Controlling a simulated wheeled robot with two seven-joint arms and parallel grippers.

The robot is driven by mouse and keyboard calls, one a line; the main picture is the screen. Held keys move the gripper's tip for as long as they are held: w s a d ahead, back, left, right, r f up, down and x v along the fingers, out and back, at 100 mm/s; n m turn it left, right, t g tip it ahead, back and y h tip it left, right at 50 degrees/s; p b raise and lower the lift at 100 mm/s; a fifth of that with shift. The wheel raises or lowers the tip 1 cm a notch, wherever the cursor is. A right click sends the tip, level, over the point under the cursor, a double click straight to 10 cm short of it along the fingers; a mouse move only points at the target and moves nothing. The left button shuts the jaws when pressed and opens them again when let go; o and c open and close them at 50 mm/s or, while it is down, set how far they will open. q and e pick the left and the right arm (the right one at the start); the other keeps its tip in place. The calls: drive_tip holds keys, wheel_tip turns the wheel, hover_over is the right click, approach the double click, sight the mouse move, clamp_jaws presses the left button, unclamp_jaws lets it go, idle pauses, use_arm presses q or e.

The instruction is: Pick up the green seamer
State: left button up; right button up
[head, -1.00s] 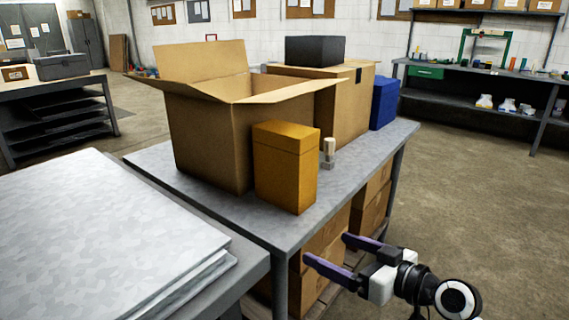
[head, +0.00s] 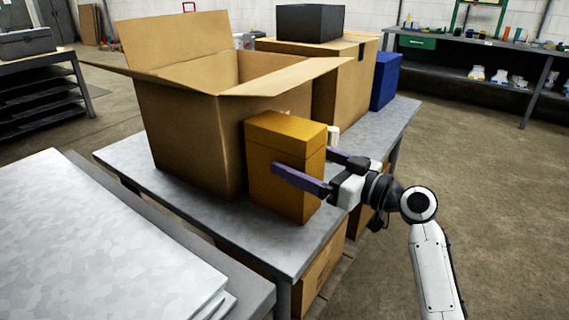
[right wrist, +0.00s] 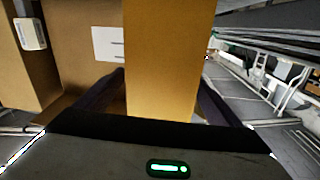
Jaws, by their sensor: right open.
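I cannot make out a green seamer for certain in either view. A tall orange-yellow box (head: 285,150) stands upright on the grey metal table (head: 220,215), in front of the open cardboard box. My right gripper (head: 302,161) is open, with one purple finger along the box's near face and the other partly hidden behind it. In the right wrist view the yellow box (right wrist: 160,60) shows between the two fingers (right wrist: 160,80). I cannot tell whether the fingers touch it. My left gripper is not in view.
The open cardboard box (head: 185,130) and a closed carton (head: 345,90) with a dark box (head: 310,22) on top fill the table's back. A blue box (head: 385,80) stands behind. The far bench (head: 500,50) holds a green drawer (head: 418,42), a green frame and small items. Floor at right is clear.

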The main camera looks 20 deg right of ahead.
drive_tip(key=x, duration=0.4)
drive_tip(key=shift+w+a+f, duration=0.3)
drive_tip(key=shift+f, duration=0.05)
drive_tip(key=c, duration=1.4)
drive_tip(key=shift+r, duration=0.1)
drive_tip(key=shift+c, duration=0.6)
drive_tip(key=shift+r, duration=0.1)
